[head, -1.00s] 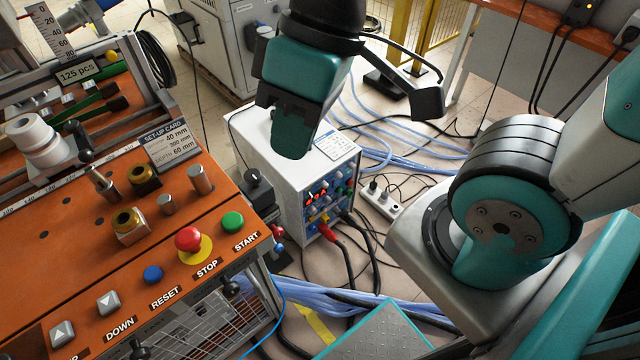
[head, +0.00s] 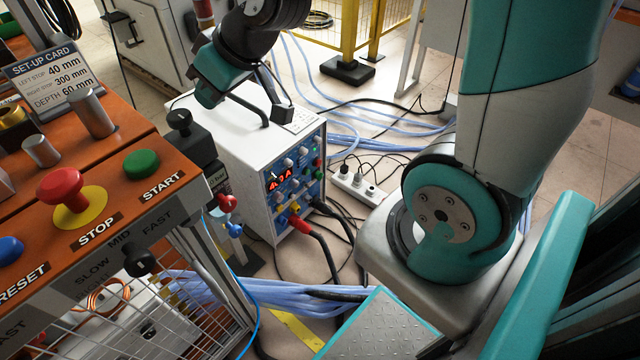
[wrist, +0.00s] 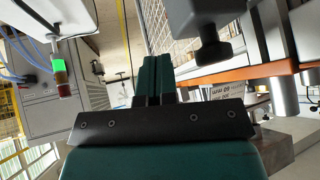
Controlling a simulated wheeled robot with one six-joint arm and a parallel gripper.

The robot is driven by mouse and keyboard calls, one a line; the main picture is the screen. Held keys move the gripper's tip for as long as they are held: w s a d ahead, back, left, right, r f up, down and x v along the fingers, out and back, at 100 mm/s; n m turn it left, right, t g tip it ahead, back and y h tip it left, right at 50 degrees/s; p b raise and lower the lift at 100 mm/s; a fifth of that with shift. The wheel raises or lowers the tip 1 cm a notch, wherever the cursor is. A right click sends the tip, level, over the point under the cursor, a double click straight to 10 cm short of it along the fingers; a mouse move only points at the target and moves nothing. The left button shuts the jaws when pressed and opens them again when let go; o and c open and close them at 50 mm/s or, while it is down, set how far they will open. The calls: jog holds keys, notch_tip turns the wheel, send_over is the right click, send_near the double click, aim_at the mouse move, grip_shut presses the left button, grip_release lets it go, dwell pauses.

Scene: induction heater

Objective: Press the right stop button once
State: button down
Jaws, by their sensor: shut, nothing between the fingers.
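The red mushroom STOP button (head: 62,188) stands on a yellow disc on the orange panel, at the left of the head view. It is the only stop button in view. My gripper (head: 208,96) is up and to the right of it in the picture, seen against the back of the white power unit, clear of the button. In the wrist view, its two teal fingers (wrist: 154,78) are together with nothing between them. I cannot pick out the STOP button in the wrist view.
The green START button (head: 141,164) and blue RESET button (head: 10,250) flank STOP. Metal posts (head: 92,113) and a set-up card (head: 52,72) stand behind. The white power unit (head: 215,150) with cables is right of the panel. In the wrist view, a green-and-red lamp (wrist: 60,72) is at left.

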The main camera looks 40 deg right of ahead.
jog(key=w+d+f+t+h+b, duration=0.1)
jog(key=w+d+f+b, duration=0.1)
jog(key=d+f+b, duration=0.3)
jog(key=w+d+f+m+t+h+b, duration=0.1)
jog(key=w+f+b, duration=0.15)
jog(key=f, duration=0.35)
jog(key=w+d+f+t+h+b, duration=0.1)
jog(key=w+d+f+b, duration=0.2)
jog(key=f, duration=0.3)
jog(key=m+t+h+b, duration=0.3)
jog(key=h+b, duration=0.6)
jog(key=b, duration=1.5)
send_near(318, 163)
notch_tip(318, 163, up, 5)
jog(key=n+t, duration=0.1)
jog(key=s+d+f+h+b, duration=0.4)
jog(key=d+f+b, duration=0.2)
jog(key=f+b, duration=0.2)
jog(key=shift+s+d+f+h, duration=0.35)
jog(key=shift+d+f+h, duration=0.05)
jog(key=shift+f, duration=0.35)
jog(key=w+p, duration=0.8)
jog(key=p, duration=0.2)
jog(key=shift+w+a+p, duration=0.4)
